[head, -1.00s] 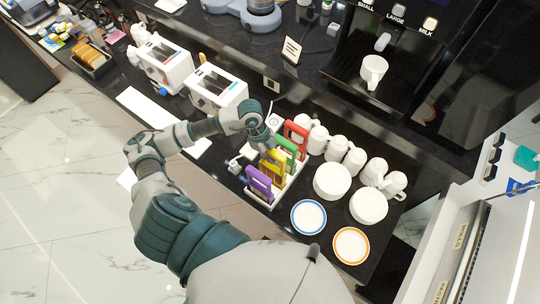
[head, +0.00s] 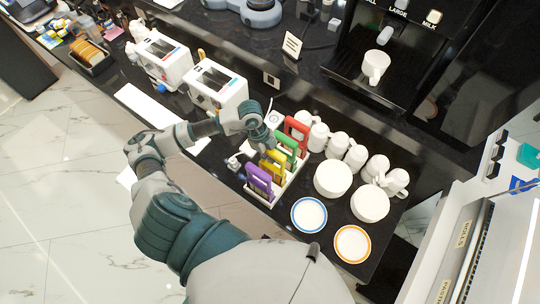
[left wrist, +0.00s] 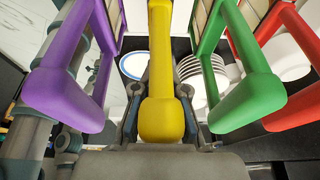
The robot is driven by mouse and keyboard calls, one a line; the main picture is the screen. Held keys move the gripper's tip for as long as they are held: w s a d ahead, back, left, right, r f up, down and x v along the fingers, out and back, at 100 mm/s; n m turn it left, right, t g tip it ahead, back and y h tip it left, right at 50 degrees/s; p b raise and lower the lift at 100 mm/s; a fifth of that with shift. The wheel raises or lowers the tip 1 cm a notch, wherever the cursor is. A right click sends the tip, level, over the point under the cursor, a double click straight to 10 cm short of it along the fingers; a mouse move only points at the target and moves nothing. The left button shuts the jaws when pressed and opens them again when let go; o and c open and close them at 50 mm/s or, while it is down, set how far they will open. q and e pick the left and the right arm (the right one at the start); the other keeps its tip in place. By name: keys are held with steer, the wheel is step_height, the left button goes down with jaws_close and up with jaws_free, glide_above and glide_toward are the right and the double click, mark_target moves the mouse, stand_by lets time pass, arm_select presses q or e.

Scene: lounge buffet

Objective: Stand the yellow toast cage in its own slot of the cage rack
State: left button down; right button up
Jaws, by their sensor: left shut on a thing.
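The yellow toast cage (head: 273,167) is upright in the cage rack (head: 287,189), between the purple cage (head: 258,182) and the green cage (head: 287,147). My left gripper (head: 266,150) is shut on the yellow cage's handle. In the left wrist view the yellow handle (left wrist: 161,70) runs between the fingers of the left gripper (left wrist: 160,118). The purple cage (left wrist: 65,85) is to its left and the green cage (left wrist: 244,85) to its right. The yellow cage's foot is hidden, so I cannot tell if it is fully seated. My right gripper is not in view.
A red cage (head: 297,131) stands at the rack's far end. White mugs (head: 337,147), stacked white plates (head: 332,179), a blue-rimmed plate (head: 309,214) and an orange-rimmed plate (head: 352,244) are to its right. A white toaster (head: 216,88) stands behind and left.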

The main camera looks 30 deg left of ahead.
arm_select(q)
steer(key=shift+f+b, duration=0.6)
steer(key=shift+f, duration=0.4)
steer(key=c, duration=1.1)
jaws_free()
steer(key=shift+c, duration=0.2)
steer(key=shift+r, duration=0.1)
steer(key=v, duration=1.1)
steer(key=shift+a+r, duration=0.2)
steer(key=shift+r, duration=0.15)
steer(key=shift+f, duration=0.1)
